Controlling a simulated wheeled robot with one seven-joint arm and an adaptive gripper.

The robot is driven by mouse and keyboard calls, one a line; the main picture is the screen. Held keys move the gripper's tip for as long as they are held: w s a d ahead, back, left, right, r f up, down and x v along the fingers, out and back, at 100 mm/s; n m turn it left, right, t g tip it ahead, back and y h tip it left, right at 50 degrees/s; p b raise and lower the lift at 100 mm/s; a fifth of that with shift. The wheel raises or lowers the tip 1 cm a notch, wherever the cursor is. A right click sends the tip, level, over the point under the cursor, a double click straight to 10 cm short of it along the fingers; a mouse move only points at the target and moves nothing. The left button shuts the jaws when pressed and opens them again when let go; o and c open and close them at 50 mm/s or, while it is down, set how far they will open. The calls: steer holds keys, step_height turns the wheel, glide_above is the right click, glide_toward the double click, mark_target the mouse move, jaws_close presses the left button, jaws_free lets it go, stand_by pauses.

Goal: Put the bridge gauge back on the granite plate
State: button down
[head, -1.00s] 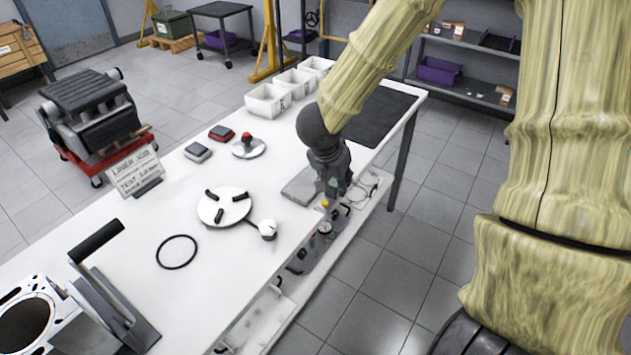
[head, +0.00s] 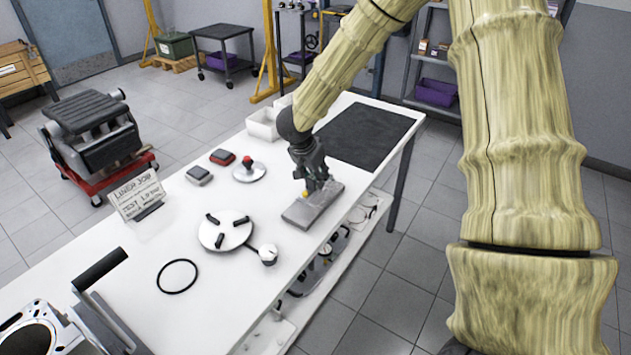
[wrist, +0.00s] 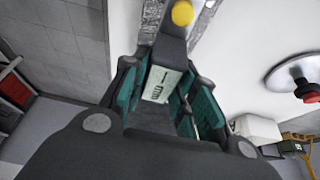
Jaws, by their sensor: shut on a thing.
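My gripper (head: 316,184) is shut on the bridge gauge, a grey piece with a yellow knob (wrist: 182,13). Its pale face with dark markings (wrist: 160,85) shows between the teal finger pads in the wrist view. In the head view, the yellow knob (head: 304,194) shows just beside the fingers, and my gripper hides most of the gauge. The granite plate (head: 303,215) is a flat grey slab near the table's front edge. My gripper and the gauge are over the plate; I cannot tell whether the gauge touches it.
A white disc with black pads (head: 226,234) and a small round dial (head: 268,254) lie left of the plate. A black ring (head: 178,276), a red-knobbed disc (head: 249,171) and a dark mat (head: 365,135) are also on the white table. White bins (head: 264,124) stand behind.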

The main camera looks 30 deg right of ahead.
steer(key=shift+w+f, duration=0.1)
steer(key=shift+w, duration=0.2)
steer(key=shift+f, duration=1.7)
steer(key=c, duration=1.1)
jaws_free()
steer(key=shift+f, duration=0.1)
steer(key=v, duration=1.2)
